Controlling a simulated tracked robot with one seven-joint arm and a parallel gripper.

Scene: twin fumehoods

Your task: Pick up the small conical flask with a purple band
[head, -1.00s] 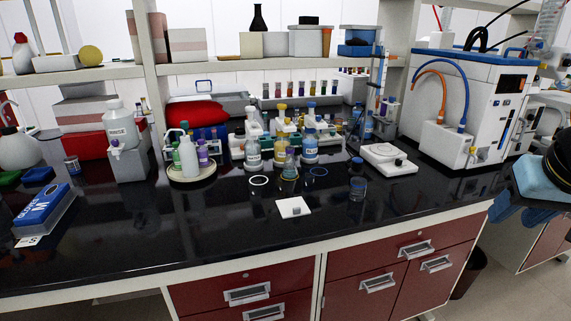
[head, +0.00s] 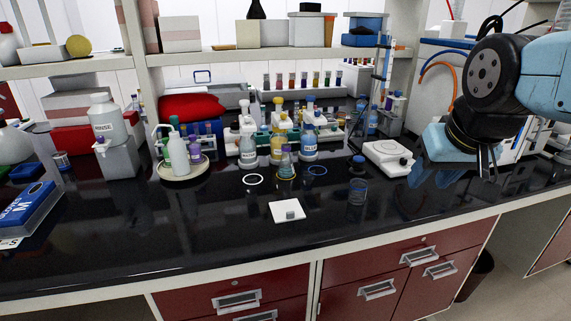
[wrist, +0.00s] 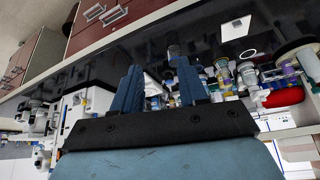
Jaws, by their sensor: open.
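A small conical flask (head: 286,161) with a purple band near its top stands on the black bench in the head view, in front of a yellow-capped bottle (head: 278,143). A green ring lies around or under its base; I cannot tell which. My gripper (head: 488,163) is at the right, above the bench, well to the right of the flask and fingers down. In the upside-down wrist view my gripper (wrist: 161,88) shows two blue fingers apart with nothing held. I cannot single out the flask among the crowded glassware there.
A white ring (head: 253,179) and a blue ring (head: 317,170) lie nearby. A white tile (head: 283,211), a clear jar (head: 357,190) and a white balance device (head: 389,154) stand nearby.

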